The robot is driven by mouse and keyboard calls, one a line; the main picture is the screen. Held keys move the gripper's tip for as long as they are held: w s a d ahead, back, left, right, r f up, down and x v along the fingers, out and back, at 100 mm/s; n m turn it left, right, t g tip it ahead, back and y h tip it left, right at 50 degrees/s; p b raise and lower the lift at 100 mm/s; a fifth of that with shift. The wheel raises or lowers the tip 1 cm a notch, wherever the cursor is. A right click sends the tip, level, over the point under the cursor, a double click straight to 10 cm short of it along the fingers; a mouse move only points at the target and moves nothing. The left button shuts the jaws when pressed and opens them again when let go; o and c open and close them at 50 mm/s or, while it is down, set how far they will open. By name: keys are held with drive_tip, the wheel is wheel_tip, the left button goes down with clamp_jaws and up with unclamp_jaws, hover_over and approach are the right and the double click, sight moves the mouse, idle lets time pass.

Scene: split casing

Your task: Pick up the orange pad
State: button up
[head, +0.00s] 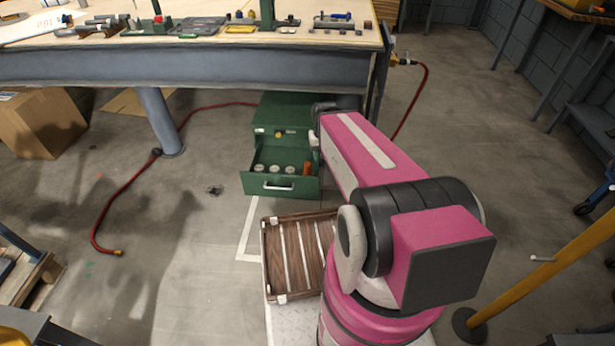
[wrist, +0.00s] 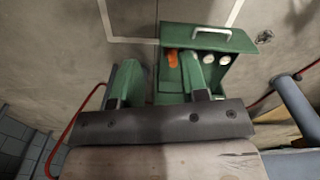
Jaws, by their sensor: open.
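A small orange piece (head: 307,168), the only orange thing I see in the drawer, is at the right end of the open green drawer (head: 282,186). It also shows in the wrist view (wrist: 172,58), by the drawer's left side there. Its exact shape is too small to tell. My gripper (wrist: 159,64) is open, with its two green fingers apart and nothing seen between them. It points toward the cabinet and drawer, apart from the orange piece. In the head view my pink arm hides most of the gripper.
Several pale round pieces (head: 276,169) share the drawer. The green cabinet (head: 285,112) stands beneath the workbench (head: 200,66), whose edge and leg (head: 158,122) are close by. A slatted wooden crate (head: 267,262) is in front. A red hose (head: 120,195) lies on the floor.

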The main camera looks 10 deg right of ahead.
drive_tip(key=o, duration=0.5)
drive_tip(key=shift+w+f, duration=0.1)
drive_tip(key=shift+w, duration=0.1)
drive_tip(key=shift+c, duration=0.2)
drive_tip(key=m, duration=1.9)
hover_over(307, 163)
drive_tip(key=f, duration=1.8)
drive_tip(key=s+f, duration=0.1)
drive_tip(key=f, duration=0.7)
drive_tip(key=shift+d+f, duration=0.4)
drive_tip(key=shift+w+f, duration=0.25)
drive_tip(key=shift+f, duration=0.35)
wheel_tip(307, 163, down, 5)
drive_tip(key=shift+r, duration=0.1)
drive_tip(key=shift+w+a+f, duration=0.1)
drive_tip(key=shift+a+f, duration=0.05)
drive_tip(key=shift+f, duration=1.25)
drive_tip(key=shift+a+f, duration=0.15)
drive_tip(key=shift+f, duration=1.2)
